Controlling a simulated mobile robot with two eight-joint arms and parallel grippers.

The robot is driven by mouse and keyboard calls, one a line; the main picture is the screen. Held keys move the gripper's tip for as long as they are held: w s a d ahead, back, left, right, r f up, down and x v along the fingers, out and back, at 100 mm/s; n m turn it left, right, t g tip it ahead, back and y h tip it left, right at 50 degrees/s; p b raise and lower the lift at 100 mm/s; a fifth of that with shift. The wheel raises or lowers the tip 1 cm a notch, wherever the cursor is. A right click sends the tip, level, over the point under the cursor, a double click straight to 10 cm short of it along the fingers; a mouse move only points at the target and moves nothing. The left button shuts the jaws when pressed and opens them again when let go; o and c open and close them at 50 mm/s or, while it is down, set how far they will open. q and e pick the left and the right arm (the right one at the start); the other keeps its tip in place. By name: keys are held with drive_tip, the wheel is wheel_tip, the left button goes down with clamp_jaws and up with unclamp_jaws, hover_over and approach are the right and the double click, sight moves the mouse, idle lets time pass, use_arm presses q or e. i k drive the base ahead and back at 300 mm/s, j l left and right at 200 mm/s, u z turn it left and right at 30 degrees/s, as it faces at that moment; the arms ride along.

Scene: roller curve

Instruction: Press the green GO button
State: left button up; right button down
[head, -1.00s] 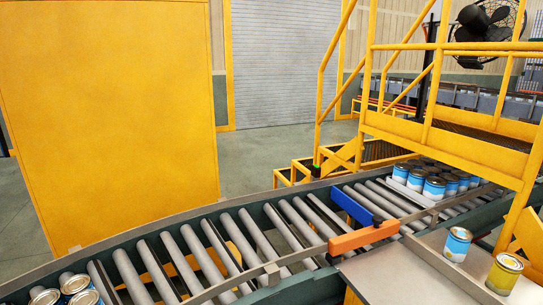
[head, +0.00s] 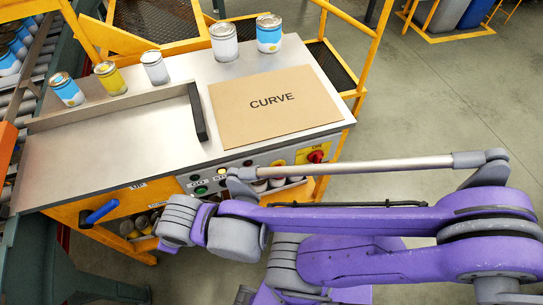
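The green button (head: 201,190) sits on the grey control panel (head: 211,182) on the front of the steel-topped table, in the head view. Small lettering above it is hard to read. Other small buttons are beside it, one of them pale (head: 222,171). My purple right arm comes in from the right and crosses low in front of the panel. Its grey ribbed joint is below the green button in the picture; I cannot tell whether they touch. No fingertips of my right gripper show. My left gripper is not in view.
A blue lever (head: 101,212) is at the table's front left. Rollers run along the left.

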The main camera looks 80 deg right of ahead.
sight(200, 191)
drive_tip(key=z, duration=2.65)
